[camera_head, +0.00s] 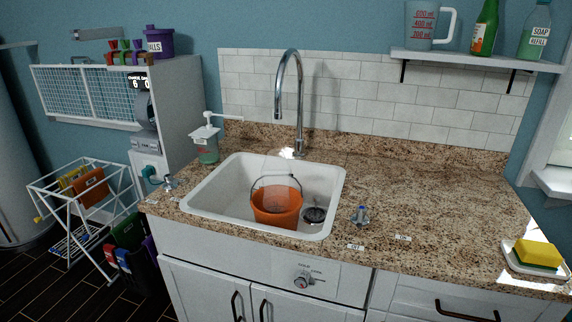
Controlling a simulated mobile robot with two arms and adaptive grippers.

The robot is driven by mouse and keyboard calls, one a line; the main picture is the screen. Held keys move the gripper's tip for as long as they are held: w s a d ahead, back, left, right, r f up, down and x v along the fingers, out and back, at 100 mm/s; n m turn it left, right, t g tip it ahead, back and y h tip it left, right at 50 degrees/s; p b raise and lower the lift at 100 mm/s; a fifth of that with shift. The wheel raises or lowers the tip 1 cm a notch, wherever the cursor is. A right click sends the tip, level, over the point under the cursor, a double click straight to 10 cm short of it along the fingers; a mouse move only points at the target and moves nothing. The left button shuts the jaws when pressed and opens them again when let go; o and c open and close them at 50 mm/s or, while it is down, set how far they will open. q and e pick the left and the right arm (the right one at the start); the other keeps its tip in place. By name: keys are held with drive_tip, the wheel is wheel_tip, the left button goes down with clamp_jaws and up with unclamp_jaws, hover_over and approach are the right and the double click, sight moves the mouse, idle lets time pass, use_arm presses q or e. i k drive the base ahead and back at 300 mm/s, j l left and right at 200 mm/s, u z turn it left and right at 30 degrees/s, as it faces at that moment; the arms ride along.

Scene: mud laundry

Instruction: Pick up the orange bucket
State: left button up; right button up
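The orange bucket (277,207) stands upright inside the white sink (215,199), near the sink's front middle. Its thin dark handle (276,175) arches up over its rim. The dark drain (314,215) lies just to the right of the bucket. Neither of my grippers shows in the head view.
A tall chrome faucet (298,90) rises behind the sink. A soap dispenser (206,140) stands at the sink's back left. A yellow sponge (538,252) lies far right. The granite counter (430,195) between is mostly clear.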

sight(276, 204)
drive_tip(key=i+j, duration=0.15)
drive_tip(key=i, duration=0.2)
drive_tip(key=i+j, duration=0.15)
drive_tip(key=i, duration=0.25)
drive_tip(key=i+j, duration=0.15)
drive_tip(key=i, duration=0.2)
drive_tip(key=i+j+z, duration=0.15)
drive_tip(key=j, duration=0.2)
drive_tip(key=j+z, duration=0.15)
drive_tip(key=j, duration=0.2)
